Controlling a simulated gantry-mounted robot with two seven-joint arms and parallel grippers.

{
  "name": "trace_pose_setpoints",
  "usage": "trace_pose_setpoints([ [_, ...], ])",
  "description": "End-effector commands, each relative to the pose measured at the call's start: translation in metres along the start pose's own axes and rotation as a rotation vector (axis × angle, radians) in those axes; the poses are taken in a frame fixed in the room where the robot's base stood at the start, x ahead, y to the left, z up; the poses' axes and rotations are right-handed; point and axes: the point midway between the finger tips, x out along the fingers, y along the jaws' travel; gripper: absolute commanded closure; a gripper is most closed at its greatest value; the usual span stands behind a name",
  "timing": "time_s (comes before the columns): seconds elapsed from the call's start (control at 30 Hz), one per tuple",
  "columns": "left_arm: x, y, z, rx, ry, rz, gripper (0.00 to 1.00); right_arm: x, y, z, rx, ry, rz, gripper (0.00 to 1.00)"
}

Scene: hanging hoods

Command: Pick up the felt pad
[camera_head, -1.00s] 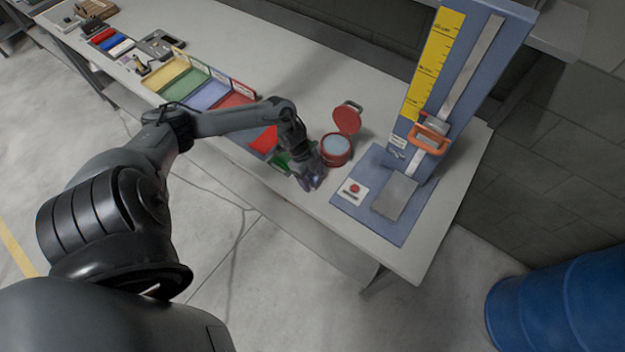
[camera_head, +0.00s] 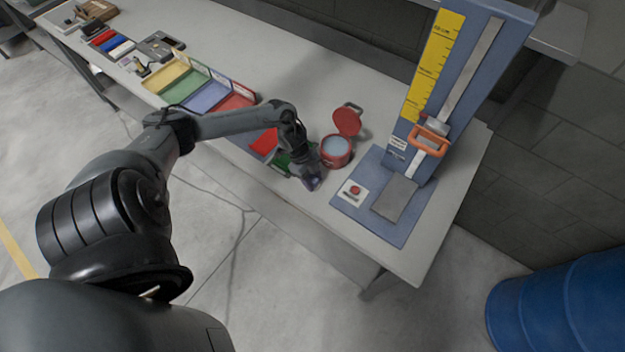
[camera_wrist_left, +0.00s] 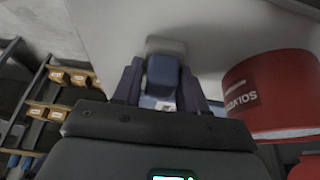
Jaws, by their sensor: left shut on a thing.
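My left gripper (camera_head: 311,184) is low over the front of the bench, just in front of the red can. In the left wrist view its two fingers (camera_wrist_left: 160,88) are shut on a small blue block with a pale grey part at its far end, which I take to be the felt pad (camera_wrist_left: 164,72). In the head view the pad is mostly hidden by the gripper. I cannot tell whether it touches the bench top. My right gripper is not in view.
A red solvent can (camera_head: 336,150) with a raised lid stands close behind the gripper; it also shows in the left wrist view (camera_wrist_left: 268,92). A blue test stand (camera_head: 365,218) is to the right. Coloured trays (camera_head: 208,95) line the bench to the left.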

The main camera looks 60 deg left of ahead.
Motion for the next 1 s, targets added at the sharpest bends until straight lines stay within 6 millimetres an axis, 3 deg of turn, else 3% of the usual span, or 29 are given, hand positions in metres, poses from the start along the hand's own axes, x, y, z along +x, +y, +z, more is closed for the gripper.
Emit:
trace_pose_setpoints([
  [0.17, -0.007, -0.001, -0.003, 0.001, 0.001, -0.001, 0.89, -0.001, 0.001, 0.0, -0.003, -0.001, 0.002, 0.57],
  [0.37, -0.029, 0.0, -0.011, 0.004, -0.002, 0.0, 0.89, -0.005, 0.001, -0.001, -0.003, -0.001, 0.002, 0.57],
  [1.0, -0.193, 0.0, -0.079, 0.004, -0.005, -0.002, 0.89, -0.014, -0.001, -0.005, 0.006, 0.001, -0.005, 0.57],
])
